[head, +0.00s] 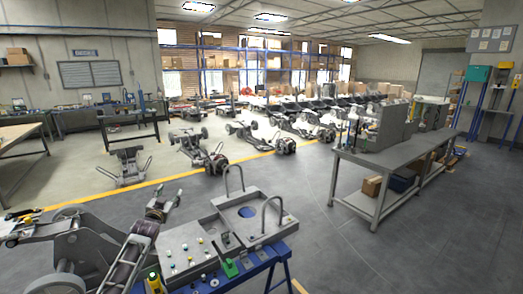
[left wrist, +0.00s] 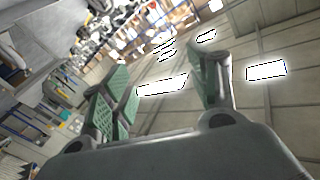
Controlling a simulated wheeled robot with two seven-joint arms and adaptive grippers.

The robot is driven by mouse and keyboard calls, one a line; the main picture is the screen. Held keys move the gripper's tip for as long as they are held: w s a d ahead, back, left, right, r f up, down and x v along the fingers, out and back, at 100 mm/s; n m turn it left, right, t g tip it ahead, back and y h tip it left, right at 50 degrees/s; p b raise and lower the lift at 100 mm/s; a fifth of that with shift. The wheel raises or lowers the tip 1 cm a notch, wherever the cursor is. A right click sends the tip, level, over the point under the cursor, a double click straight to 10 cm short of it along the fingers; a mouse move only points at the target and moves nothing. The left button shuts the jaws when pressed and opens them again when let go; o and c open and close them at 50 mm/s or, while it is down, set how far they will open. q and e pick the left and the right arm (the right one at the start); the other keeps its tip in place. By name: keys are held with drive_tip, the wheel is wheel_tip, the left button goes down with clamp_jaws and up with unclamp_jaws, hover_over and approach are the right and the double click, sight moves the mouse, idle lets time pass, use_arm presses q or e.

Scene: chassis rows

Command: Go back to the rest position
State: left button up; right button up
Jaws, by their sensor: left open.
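My left gripper (head: 164,202) is in the lower left of the head view, raised beside the grey tray and pointing away from me. In the left wrist view its two fingers with green pads (left wrist: 163,85) stand wide apart. Nothing is between them, and the ceiling and its lights show behind. My right gripper is not in view.
A grey tray (head: 273,224) with two upright handles is at the bottom centre, beside a panel with small coloured knobs (head: 181,247). A grey workbench (head: 375,158) stands right. Wheeled chassis (head: 199,148) stand in rows beyond a yellow floor line. Grey floor (head: 302,175) between is clear.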

use_arm(q)
drive_tip(key=s+d+f+g, duration=0.15)
drive_tip(key=s+f, duration=0.45)
drive_tip(key=f, duration=0.8)
drive_tip(key=s+d+f+g, duration=0.1)
drive_tip(key=s+f+g, duration=0.35)
drive_tip(key=f, duration=0.85)
drive_tip(key=s+d+f+g, duration=0.1)
drive_tip(key=s+f, duration=0.6)
drive_tip(key=f, duration=0.7)
drive_tip(key=s+d+f+g+h, duration=0.1)
drive_tip(key=s+d+f+g, duration=0.2)
drive_tip(key=s+f, duration=1.15)
drive_tip(key=s+d+f+g, duration=0.25)
drive_tip(key=s+f, duration=0.85)
drive_tip(key=s, duration=0.7)
drive_tip(key=s+d+f+g, duration=0.1)
drive_tip(key=s+f+g, duration=0.1)
drive_tip(key=s, duration=1.1)
drive_tip(key=s+d+f+g, duration=0.2)
drive_tip(key=s+f, duration=0.2)
drive_tip(key=s, duration=0.9)
drive_tip(key=shift+s+d+f+n, duration=0.15)
drive_tip(key=shift+s+d+n, duration=0.1)
drive_tip(key=shift+s+n, duration=0.15)
drive_tip(key=shift+s+g, duration=0.1)
drive_tip(key=shift+g, duration=0.15)
